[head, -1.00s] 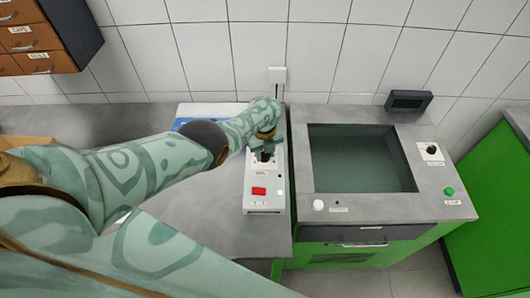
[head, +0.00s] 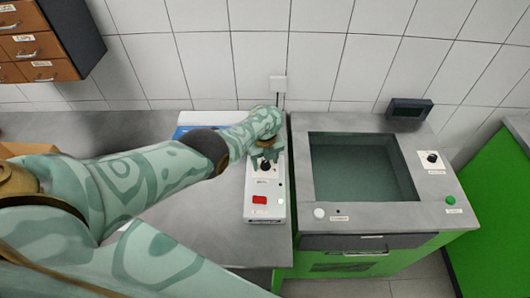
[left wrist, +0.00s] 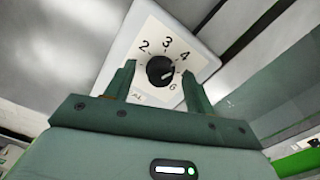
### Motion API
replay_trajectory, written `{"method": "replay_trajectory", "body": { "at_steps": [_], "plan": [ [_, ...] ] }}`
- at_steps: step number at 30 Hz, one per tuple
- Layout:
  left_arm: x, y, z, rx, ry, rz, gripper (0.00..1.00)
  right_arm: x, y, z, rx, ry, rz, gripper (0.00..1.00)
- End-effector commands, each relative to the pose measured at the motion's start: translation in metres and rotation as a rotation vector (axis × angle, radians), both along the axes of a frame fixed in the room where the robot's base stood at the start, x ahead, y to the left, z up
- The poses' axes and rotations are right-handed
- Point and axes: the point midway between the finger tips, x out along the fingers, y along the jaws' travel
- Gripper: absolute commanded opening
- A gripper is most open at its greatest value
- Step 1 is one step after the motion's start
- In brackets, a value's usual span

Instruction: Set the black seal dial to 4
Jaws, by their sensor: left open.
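The black seal dial (head: 265,166) is a round knob on the top of a narrow white box. In the left wrist view the dial (left wrist: 160,69) has the numbers 2, 3, 4 and 6 showing around it. Its white mark points to the right, between 4 and 6; a finger covers part of the scale there. My left gripper (head: 265,152) is open over the far end of the box. In the left wrist view the gripper's fingers (left wrist: 157,82) stand on both sides of the dial; I cannot tell whether they touch it. My right gripper is not in view.
The white box (head: 270,210) also carries a red switch (head: 259,200). To its right is a grey-topped green bench with a sunken basin (head: 365,170), another black dial (head: 432,158), a green button (head: 450,200) and a white knob (head: 319,213). A small dark display (head: 409,108) stands behind.

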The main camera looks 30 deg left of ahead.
Motion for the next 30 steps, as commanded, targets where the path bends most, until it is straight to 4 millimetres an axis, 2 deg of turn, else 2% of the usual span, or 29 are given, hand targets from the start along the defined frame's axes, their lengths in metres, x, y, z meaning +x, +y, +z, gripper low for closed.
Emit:
{"method": "replay_trajectory", "body": {
  "at_steps": [5, 12, 18, 24, 30],
  "plan": [
    [0.0, 0.0, 0.031, -0.001, -0.002, 0.001, 0.54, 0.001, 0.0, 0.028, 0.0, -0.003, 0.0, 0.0],
    [0.001, 0.0, 0.095, -0.001, -0.003, 0.001, 0.54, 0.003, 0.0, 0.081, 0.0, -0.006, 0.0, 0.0],
    [0.001, 0.001, 0.139, -0.001, -0.003, 0.0, 0.54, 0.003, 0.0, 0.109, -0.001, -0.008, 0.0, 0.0],
    [0.001, 0.001, 0.159, -0.001, -0.001, 0.0, 0.54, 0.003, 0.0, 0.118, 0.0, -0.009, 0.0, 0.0],
    [0.001, 0.001, 0.161, 0.0, 0.0, 0.001, 0.54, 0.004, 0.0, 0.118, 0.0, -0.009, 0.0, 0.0]
  ]
}}
